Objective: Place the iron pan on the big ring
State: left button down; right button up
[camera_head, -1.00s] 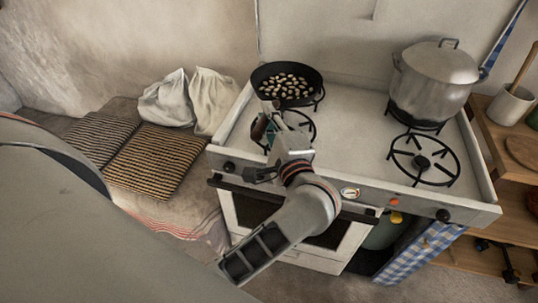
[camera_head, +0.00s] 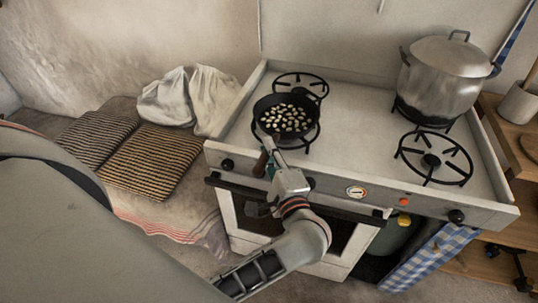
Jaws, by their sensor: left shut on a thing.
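The black iron pan (camera_head: 258,121), with several pale pieces in it, is over the front left ring (camera_head: 309,141) of the white stove. I cannot tell whether it rests on that ring or hangs just above it. My left gripper (camera_head: 271,167) is shut on the pan's handle (camera_head: 266,147), in front of the pan. The back left ring (camera_head: 301,78) is bare. The wide front right ring (camera_head: 433,160) is also bare. My right gripper is not in view.
A large lidded pot (camera_head: 440,78) stands at the back right of the stove (camera_head: 355,110). The stove top between the left and right rings is clear. A wooden shelf (camera_head: 510,135) is at the right. White sacks (camera_head: 190,100) and striped cushions (camera_head: 150,160) lie at the left.

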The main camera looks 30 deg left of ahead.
pick_arm(q)
jog(key=shift+f, duration=0.35)
jog(key=shift+r, duration=0.1)
jog(key=shift+f+b, duration=0.25)
jog(key=shift+b, duration=0.05)
jog(key=c, duration=2)
grip_release()
jog(key=shift+o, duration=0.2)
